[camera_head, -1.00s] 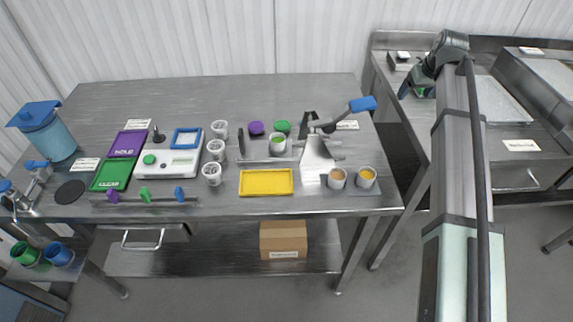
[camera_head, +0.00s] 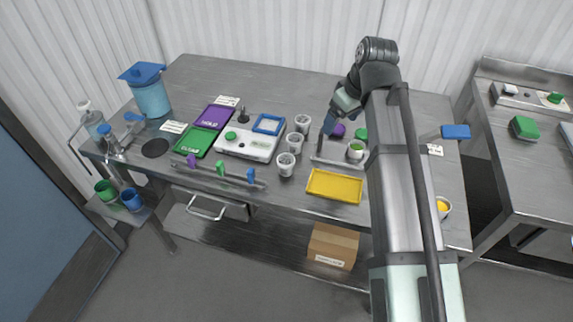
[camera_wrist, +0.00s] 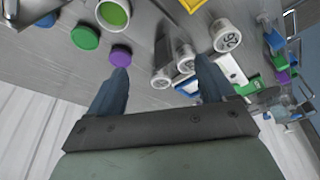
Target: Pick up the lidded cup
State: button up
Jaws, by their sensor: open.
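A white cup with a green top (camera_head: 355,150) stands on the grey stand near the middle of the table. It also shows at the top of the wrist view (camera_wrist: 114,12); I cannot tell whether the green is a lid or contents. A purple round lid (camera_head: 337,131) and a green round lid (camera_head: 361,134) lie behind it. My gripper (camera_head: 334,118) is above the table's rear half, behind and left of that cup. In the wrist view my gripper (camera_wrist: 162,67) is open, with nothing held between its fingers. The cup is outside the fingers, apart from them.
Several white cups (camera_head: 294,142) stand in a row left of the stand. A yellow tray (camera_head: 335,186) lies in front. A scale (camera_head: 247,144) is further left. My arm hides much of the press; its blue handle (camera_head: 456,131) shows at right, with a yellow-filled cup (camera_head: 443,208).

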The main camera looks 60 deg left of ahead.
jog(key=s+a+n, duration=0.1)
jog(key=s+n, duration=0.1)
jog(key=s, duration=0.9)
send_near(286, 160)
jog(key=shift+n+g, duration=0.3)
jog(key=shift+g, duration=0.1)
jog(key=x, duration=0.2)
jog(key=w+x, duration=0.1)
jog(key=x, duration=0.2)
jog(key=shift+w+a, duration=0.1)
jog(key=shift+a, duration=0.05)
jog(key=shift+x, duration=2.65)
jog(key=c, duration=1.1)
